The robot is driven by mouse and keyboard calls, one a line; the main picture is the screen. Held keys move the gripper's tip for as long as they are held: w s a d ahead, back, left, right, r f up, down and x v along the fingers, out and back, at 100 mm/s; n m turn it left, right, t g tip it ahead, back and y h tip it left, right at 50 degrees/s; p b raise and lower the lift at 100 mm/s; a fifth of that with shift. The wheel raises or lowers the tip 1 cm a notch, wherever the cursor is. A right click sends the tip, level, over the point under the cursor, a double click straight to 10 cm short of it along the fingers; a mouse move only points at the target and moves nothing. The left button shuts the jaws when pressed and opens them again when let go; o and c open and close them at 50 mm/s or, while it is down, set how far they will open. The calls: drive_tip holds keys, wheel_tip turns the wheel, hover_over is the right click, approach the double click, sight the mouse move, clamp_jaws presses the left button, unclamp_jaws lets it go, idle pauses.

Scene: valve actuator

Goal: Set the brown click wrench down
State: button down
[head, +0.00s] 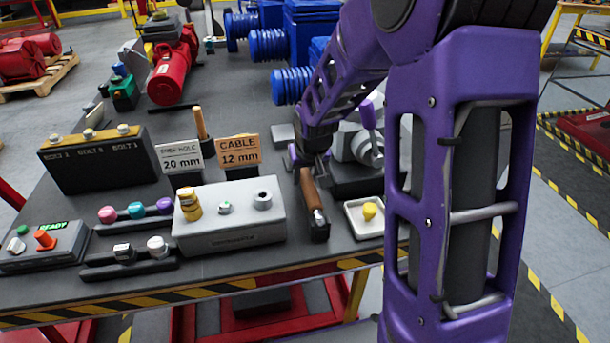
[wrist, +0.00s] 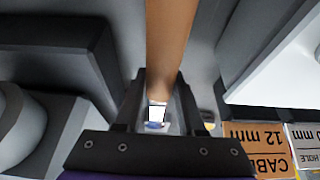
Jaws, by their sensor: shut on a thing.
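The brown click wrench (head: 311,188) shows in the head view below my gripper, near the table's front. It is tilted, with its silver end (head: 318,214) toward the front, over a narrow dark block (head: 319,232). I cannot tell whether it touches the block. My gripper (head: 306,157) is shut on the wrench, though the jaws are partly hidden in the head view. In the wrist view the brown handle (wrist: 170,42) runs up from between my gripper's dark fingers (wrist: 158,88). A pale part shows between the fingers. The wrench's far end is hidden.
A white tray (head: 352,225) with a yellow piece (head: 370,211) lies just right of the block. A grey box (head: 232,232) stands to its left. The sign "CABLE 12 mm" (head: 239,151) and grey valve parts (head: 358,143) stand behind. The striped table edge (head: 180,297) is close in front.

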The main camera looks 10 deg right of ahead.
drive_tip(key=shift+f+b, duration=0.4)
drive_tip(key=shift+f, duration=0.1)
drive_tip(key=shift+c, duration=2.1)
unclamp_jaws()
drive_tip(key=p+v, duration=0.3)
drive_tip(key=v, duration=1.4)
drive_tip(key=shift+r, duration=0.25)
